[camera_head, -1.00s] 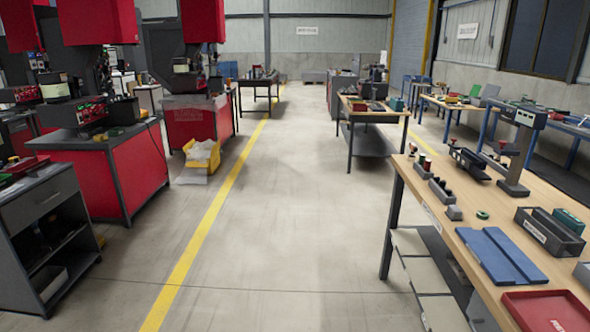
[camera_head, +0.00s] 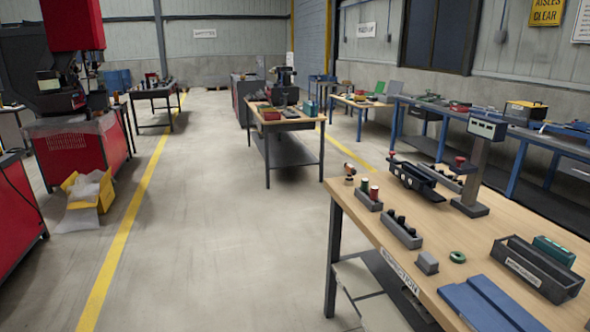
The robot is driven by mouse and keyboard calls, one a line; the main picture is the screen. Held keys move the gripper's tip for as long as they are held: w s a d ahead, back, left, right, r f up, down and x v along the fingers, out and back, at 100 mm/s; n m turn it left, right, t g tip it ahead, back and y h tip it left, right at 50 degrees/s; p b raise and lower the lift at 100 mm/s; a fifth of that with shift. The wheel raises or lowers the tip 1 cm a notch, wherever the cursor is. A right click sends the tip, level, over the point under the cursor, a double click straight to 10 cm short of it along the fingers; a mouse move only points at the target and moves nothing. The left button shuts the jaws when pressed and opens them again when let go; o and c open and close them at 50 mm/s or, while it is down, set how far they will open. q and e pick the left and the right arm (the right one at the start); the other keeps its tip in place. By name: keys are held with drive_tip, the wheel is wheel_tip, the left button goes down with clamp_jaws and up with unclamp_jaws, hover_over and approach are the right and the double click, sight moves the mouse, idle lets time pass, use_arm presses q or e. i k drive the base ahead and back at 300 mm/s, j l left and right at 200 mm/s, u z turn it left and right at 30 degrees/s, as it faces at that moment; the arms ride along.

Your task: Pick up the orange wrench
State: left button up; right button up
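I cannot make out an orange wrench in this view. A small orange-topped item (camera_head: 349,169) stands at the far left corner of the near wooden workbench (camera_head: 440,226), too small to identify. Neither of my grippers is in view.
The workbench at right holds a gauge stand (camera_head: 482,150), grey blocks with pegs (camera_head: 400,232), a dark open bin (camera_head: 540,268) and a blue plate (camera_head: 485,305). Another wooden table (camera_head: 284,122) stands ahead. A yellow box (camera_head: 88,190) sits at left. The floor (camera_head: 220,230) between is clear.

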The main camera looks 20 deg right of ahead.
sight(348, 182)
drive_tip(key=i+j+z, duration=0.15)
drive_tip(key=i, duration=1.25)
